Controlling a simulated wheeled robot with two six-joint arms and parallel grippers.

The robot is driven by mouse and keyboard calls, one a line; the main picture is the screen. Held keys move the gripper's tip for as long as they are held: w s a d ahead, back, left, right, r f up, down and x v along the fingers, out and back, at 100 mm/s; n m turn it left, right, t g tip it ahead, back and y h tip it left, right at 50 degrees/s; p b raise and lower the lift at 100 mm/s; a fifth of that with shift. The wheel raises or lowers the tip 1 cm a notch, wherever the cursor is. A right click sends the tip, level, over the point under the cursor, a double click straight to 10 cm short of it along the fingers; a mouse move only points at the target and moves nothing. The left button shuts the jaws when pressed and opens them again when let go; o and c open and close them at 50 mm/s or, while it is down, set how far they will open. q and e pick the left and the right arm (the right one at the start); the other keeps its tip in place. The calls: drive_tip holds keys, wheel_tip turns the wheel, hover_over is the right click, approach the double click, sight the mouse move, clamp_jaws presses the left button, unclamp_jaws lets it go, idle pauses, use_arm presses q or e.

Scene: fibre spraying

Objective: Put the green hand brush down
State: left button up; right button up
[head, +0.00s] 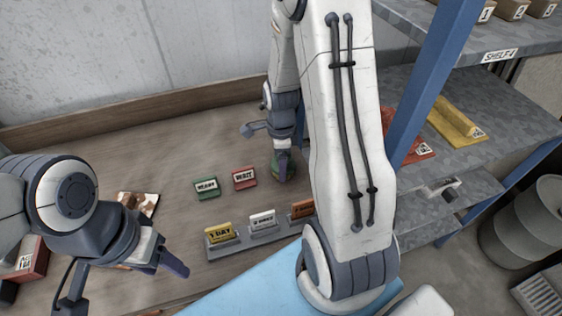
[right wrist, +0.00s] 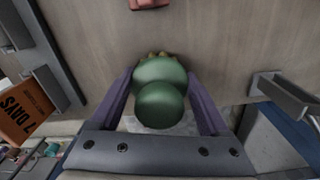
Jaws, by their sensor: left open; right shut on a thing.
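The green hand brush (right wrist: 160,100) fills the middle of the right wrist view, seen from its rounded handle end. My right gripper (right wrist: 160,76) is shut on it, one purple finger on each side. In the head view my right gripper (head: 284,158) and the brush (head: 291,169) are at the table, partly hidden by the gripper itself. I cannot tell whether the brush touches the tabletop. My left gripper (head: 168,262) is open and empty at the lower left, over the near part of the table.
Green (head: 206,187) and red (head: 244,178) label blocks stand left of the brush. A grey rack (head: 240,243) with yellow, white and orange day cards is nearer. A blue post (head: 425,85) and grey shelves (head: 470,150) stand right. The back-left wooden tabletop (head: 130,155) is clear.

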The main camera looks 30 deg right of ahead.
drive_tip(key=shift+f, duration=0.2)
drive_tip(key=o, duration=1.5)
drive_tip(key=shift+c, duration=0.2)
drive_tip(key=shift+r, duration=0.1)
